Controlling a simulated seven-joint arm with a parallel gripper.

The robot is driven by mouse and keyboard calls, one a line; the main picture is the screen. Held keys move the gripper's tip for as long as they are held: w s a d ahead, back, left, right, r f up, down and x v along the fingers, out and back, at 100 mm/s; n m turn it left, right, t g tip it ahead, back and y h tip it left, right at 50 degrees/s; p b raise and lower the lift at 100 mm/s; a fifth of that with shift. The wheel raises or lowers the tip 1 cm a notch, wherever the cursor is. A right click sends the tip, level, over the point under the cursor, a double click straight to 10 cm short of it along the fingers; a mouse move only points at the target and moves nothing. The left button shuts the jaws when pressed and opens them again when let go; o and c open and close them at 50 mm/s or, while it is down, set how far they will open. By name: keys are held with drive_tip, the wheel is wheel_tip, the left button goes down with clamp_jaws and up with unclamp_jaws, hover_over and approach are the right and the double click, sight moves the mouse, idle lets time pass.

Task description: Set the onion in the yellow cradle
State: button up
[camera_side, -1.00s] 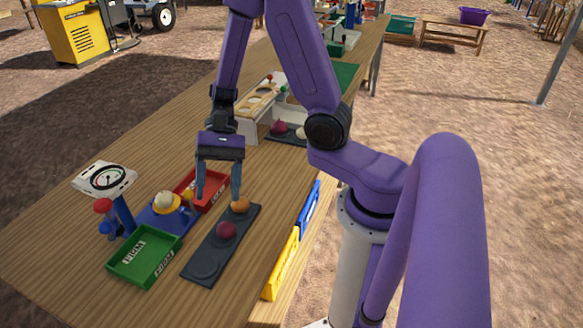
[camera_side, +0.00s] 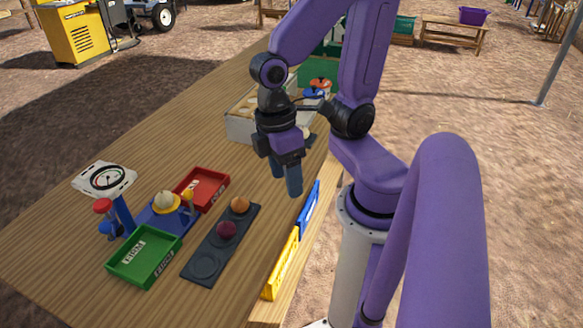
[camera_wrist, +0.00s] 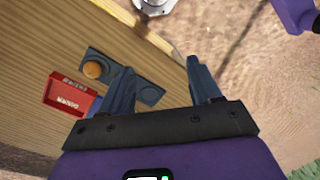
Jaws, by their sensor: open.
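A pale onion (camera_side: 165,198) sits in the yellow cradle (camera_side: 168,210) on a blue stand (camera_side: 150,220) at the left of the side view. A brown onion (camera_side: 240,205) and a dark red onion (camera_side: 226,230) rest on the dark tray (camera_side: 205,266), whose near recess is empty. My gripper (camera_side: 286,184) is open and empty above the table's right edge, right of the brown onion. In the wrist view my gripper's fingers (camera_wrist: 160,66) are spread, with the brown onion (camera_wrist: 92,70) to their left. The dark red onion is not visible there, and a finger covers part of the tray.
A red tray (camera_side: 203,175) and a green tray (camera_side: 117,268) flank the blue stand. A dial scale (camera_side: 104,177) stands at the left. Blue (camera_side: 309,207) and yellow (camera_side: 284,266) bins line the right edge. A pale box (camera_side: 240,124) stands farther back.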

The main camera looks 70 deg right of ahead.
drive_tip(key=n+t, duration=0.1)
drive_tip(key=s+r+n, duration=0.1)
drive_tip(key=n, duration=0.1)
drive_tip(key=shift+r+t, duration=0.2)
drive_tip(key=shift+t, duration=0.2)
